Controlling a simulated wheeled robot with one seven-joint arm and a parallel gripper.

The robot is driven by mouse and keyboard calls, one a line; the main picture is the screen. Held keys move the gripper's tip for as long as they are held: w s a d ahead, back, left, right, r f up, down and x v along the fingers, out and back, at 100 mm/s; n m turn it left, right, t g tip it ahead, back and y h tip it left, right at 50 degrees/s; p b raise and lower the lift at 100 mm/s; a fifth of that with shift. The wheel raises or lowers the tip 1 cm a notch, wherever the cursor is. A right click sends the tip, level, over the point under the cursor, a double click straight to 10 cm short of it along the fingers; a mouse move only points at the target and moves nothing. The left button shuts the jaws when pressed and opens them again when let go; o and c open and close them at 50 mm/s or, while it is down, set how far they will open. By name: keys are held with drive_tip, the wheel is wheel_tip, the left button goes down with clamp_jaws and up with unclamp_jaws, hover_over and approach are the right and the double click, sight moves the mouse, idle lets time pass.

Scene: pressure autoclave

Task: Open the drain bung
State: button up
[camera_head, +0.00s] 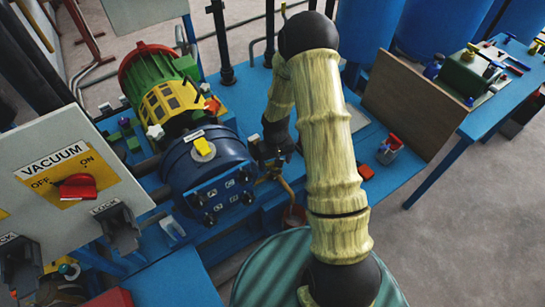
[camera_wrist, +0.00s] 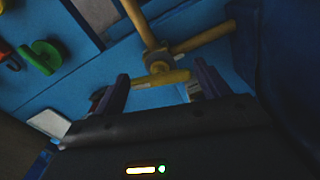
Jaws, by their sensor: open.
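A brass fitting (camera_wrist: 157,60) with a crossbar handle (camera_wrist: 160,79) shows in the wrist view; it looks like the drain bung, though no label shows. In the head view a brass pipe piece (camera_head: 286,187) sits low beside the blue vessel (camera_head: 212,172). My gripper (camera_wrist: 163,86) is open, with one finger on each side of the crossbar handle. I cannot tell whether either finger touches it. In the head view my gripper (camera_head: 272,150) is dark and partly hidden by my arm, at the vessel's right side.
A brown board (camera_head: 408,103) stands at right. A green round knob (camera_wrist: 47,57) shows at the wrist view's left.

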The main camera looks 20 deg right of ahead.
wheel_tip(320, 180, up, 17)
drive_tip(key=p, duration=0.1)
drive_tip(key=shift+r, duration=0.2)
idle(0.5)
drive_tip(key=s+r+t+p, duration=0.2)
drive_tip(key=s+r+p, duration=0.7)
drive_tip(key=s+r, duration=0.5)
wheel_tip(320, 180, up, 2)
drive_tip(key=shift+s+a+r+m+t, duration=0.1)
drive_tip(key=shift+s+a+m+t, duration=0.05)
drive_tip(key=shift+a+m+t, duration=0.2)
